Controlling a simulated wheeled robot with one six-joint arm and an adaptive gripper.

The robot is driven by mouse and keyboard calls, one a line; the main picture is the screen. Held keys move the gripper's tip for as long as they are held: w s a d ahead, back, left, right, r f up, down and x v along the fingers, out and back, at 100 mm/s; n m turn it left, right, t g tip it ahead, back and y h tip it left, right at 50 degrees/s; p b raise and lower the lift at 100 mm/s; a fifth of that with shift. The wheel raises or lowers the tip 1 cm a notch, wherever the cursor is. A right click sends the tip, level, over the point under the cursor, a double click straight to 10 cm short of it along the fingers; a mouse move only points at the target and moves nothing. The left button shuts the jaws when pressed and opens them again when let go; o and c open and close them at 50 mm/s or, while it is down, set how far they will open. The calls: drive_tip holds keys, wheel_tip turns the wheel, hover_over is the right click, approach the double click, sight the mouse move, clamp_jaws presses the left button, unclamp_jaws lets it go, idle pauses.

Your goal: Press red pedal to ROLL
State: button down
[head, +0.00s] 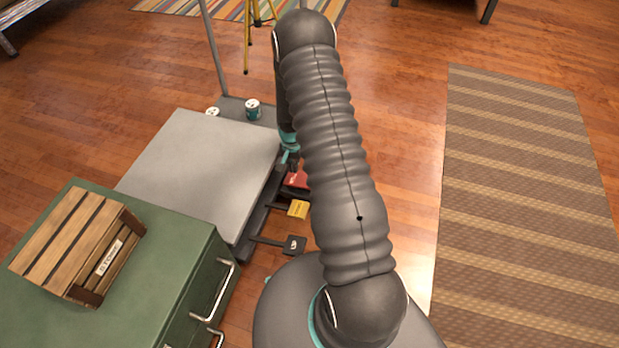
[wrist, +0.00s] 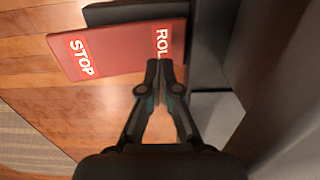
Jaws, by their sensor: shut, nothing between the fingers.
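The red pedal (head: 298,179) sticks out from the right side of a low grey machine, and my arm partly covers it in the head view. In the wrist view the red pedal (wrist: 117,48) fills the upper left, with white STOP lettering at its left end and ROLL at its right end. My gripper (wrist: 160,63) is shut and empty. Its fingertips overlap the lower edge of the ROLL end and hide the last letter. I cannot tell whether they touch the pedal. In the head view my gripper (head: 292,161) is beside the pedal, mostly hidden by my arm.
A yellow pedal (head: 298,209) and a black pedal (head: 294,245) stand nearer along the same side. The machine has a flat grey top (head: 205,160). A green cabinet (head: 185,265) bears a wooden crate (head: 75,245). Wood floor and a striped rug (head: 525,200) lie to the right.

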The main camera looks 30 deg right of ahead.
wheel_tip(320, 180, up, 5)
drive_tip(key=shift+r+p, duration=0.1)
drive_tip(key=shift+p, duration=1)
drive_tip(key=s+a+r+n+g, duration=0.1)
drive_tip(key=s+a+n+g, duration=0.15)
drive_tip(key=s, duration=0.45)
drive_tip(key=s+a+r+n+t, duration=0.2)
drive_tip(key=s+r, duration=0.5)
drive_tip(key=r, duration=0.7)
drive_tip(key=s+a+r+n+t, duration=0.2)
drive_tip(key=s+r, duration=0.6)
drive_tip(key=r, duration=0.7)
drive_tip(key=s+a+r+n+t, duration=0.2)
drive_tip(key=s+a+r+t, duration=0.2)
drive_tip(key=r, duration=1)
drive_tip(key=s+a, duration=0.1)
drive_tip(key=s, duration=0.2)
drive_tip(key=shift+s+a+r, duration=0.15)
drive_tip(key=shift+r, duration=0.1)
